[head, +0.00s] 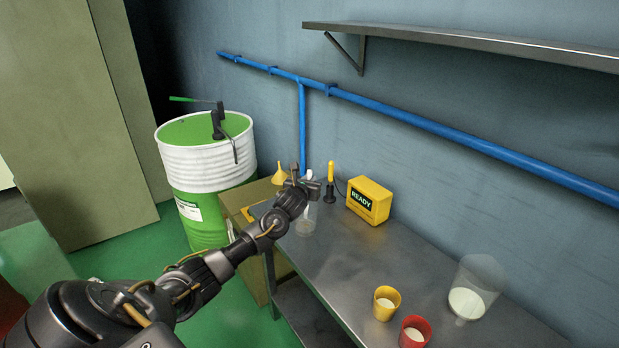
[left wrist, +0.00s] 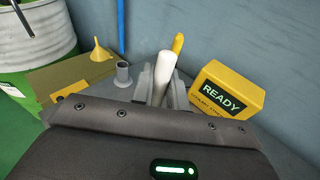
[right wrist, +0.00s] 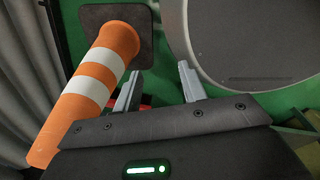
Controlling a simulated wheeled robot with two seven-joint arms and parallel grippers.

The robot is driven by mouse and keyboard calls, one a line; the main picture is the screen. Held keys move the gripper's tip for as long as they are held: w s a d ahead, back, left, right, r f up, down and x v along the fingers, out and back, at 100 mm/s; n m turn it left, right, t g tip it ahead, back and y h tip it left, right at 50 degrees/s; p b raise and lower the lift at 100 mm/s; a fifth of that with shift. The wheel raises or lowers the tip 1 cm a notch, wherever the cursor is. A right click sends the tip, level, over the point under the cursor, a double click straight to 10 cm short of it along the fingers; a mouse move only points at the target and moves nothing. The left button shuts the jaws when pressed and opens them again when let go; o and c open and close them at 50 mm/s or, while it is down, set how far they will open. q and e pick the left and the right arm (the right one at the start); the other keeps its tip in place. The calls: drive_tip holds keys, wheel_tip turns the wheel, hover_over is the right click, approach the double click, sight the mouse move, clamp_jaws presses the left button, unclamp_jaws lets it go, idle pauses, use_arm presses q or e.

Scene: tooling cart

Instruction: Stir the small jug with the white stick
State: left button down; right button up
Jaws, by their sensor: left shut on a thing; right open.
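My left gripper (head: 302,186) is shut on the white stick (left wrist: 163,76), whose upper end stands up between the fingers in the left wrist view. The white stick's top (head: 309,174) also shows at the gripper in the head view. A clear small jug (head: 306,222) stands at the far end of the metal table, just below my left gripper. I cannot tell how far the stick's lower end reaches into it. My right gripper (right wrist: 157,85) is open and empty, away from the table.
The table (head: 350,270) also holds a yellow READY box (head: 369,200), a yellow-topped stand (head: 330,180), yellow cup (head: 386,303), red cup (head: 415,331) and large clear jug (head: 476,288). A green-white drum (head: 205,165) stands left. A traffic cone (right wrist: 88,88) lies near my right gripper.

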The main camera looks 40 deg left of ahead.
use_arm(q)
drive_tip(key=shift+s+f+b, duration=0.2)
drive_tip(key=shift+f+b, duration=0.25)
drive_tip(key=shift+f, duration=0.55)
drive_tip(key=shift+s+f+b, duration=0.15)
drive_tip(key=shift+f+b, duration=0.25)
drive_tip(key=shift+f, duration=0.55)
drive_tip(key=shift+d, duration=0.2)
